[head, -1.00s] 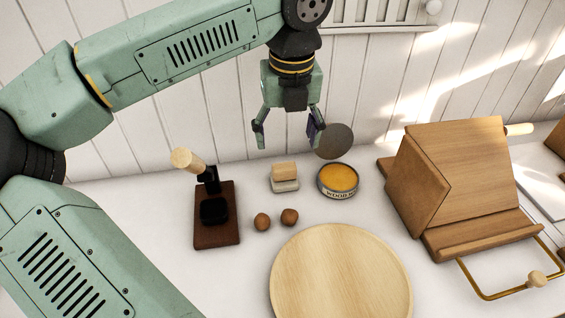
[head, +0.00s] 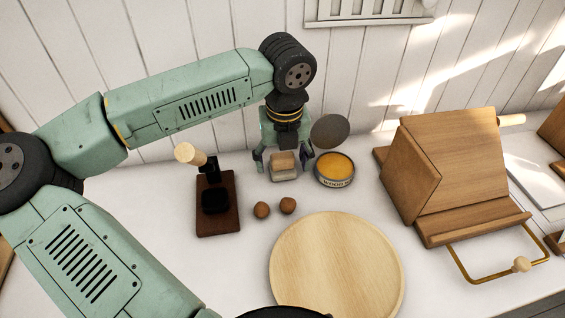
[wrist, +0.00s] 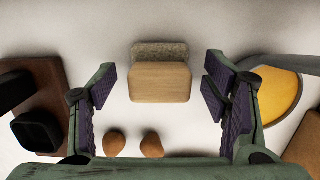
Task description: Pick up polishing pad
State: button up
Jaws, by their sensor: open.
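The polishing pad (head: 284,172) is a small block with a wooden top and a pale grey felt-like base, standing on the white counter. In the wrist view the pad (wrist: 160,80) lies centred between my two fingers, with clear space on each side. My gripper (head: 281,163) is open and lowered around the back of the pad in the head view. Its purple-padded fingers show in the wrist view (wrist: 160,92), one left and one right of the pad, apart from it.
An open tin of yellow wax (head: 335,168) with its lid (head: 330,131) stands close right of the gripper. A dark wooden stand with a black tool (head: 217,203) is on the left. Two brown balls (head: 262,210) and a round wooden board (head: 337,265) lie in front. A wooden bookstand (head: 455,175) stands right.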

aim_at(281, 159)
jog(key=shift+c, duration=0.4)
jog(key=c, duration=1.1)
jog(key=shift+c, duration=0.4)
jog(key=shift+r+b, duration=0.3)
jog(key=shift+r, duration=0.2)
notch_tip(281, 159, up, 2)
jog(key=shift+b, duration=0.4)
jog(key=shift+s+a+r+b, duration=0.1)
jog(key=shift+s+r+b, duration=0.15)
jog(key=shift+s, duration=0.4)
jog(key=s+b, duration=0.1)
jog(key=s, duration=0.4)
jog(key=s+r+b, duration=0.1)
jog(key=s, duration=0.3)
jog(key=s+a+b, duration=0.1)
jog(key=s, duration=0.4)
jog(key=shift+s+r, duration=0.25)
jog(key=shift+s, duration=0.1)
